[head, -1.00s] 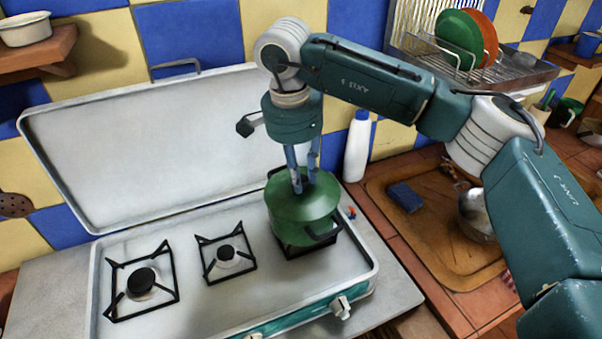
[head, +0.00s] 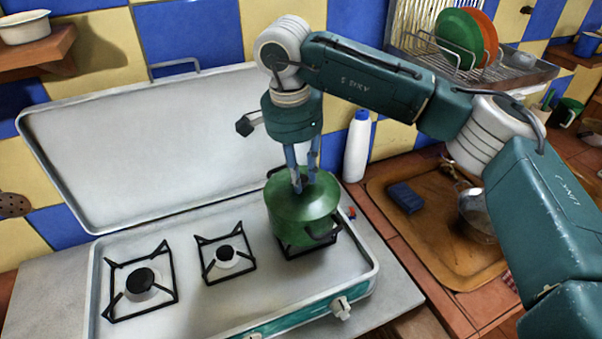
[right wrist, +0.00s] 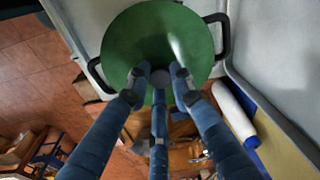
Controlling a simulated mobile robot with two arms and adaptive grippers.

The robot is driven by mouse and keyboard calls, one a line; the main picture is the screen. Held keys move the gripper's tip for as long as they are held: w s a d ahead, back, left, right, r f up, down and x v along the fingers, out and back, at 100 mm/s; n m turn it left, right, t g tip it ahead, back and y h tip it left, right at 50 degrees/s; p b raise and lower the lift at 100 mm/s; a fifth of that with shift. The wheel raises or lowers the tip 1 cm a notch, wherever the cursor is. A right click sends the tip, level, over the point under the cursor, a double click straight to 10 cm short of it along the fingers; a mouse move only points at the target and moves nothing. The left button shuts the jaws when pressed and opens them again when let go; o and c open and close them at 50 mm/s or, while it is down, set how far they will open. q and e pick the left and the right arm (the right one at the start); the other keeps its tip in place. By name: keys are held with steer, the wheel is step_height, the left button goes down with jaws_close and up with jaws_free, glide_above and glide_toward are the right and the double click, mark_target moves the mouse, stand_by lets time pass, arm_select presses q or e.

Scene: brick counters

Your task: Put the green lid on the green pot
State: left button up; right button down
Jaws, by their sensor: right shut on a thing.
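The green pot (head: 294,232) stands on the right burner of the camping stove, with a black handle at its front right. The green lid (head: 308,203) is over the pot's top; from the head view it looks seated or almost so, and I cannot tell if a thin gap remains. My right gripper (head: 305,186) points down with its fingers shut on the knob of the lid. In the right wrist view the lid (right wrist: 155,40) fills the upper middle, with the fingers (right wrist: 162,82) closing around its centre and black pot handles on both sides. My left gripper is not in view.
The white stove (head: 210,300) has two bare burners on the left and its raised cover (head: 160,140) behind. A white bottle (head: 357,146) stands right of the pot.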

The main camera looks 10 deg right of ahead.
steer(key=shift+s+f, duration=0.1)
steer(key=shift+f, duration=0.05)
steer(key=c, duration=1.4)
jaws_free()
steer(key=shift+c, duration=0.2)
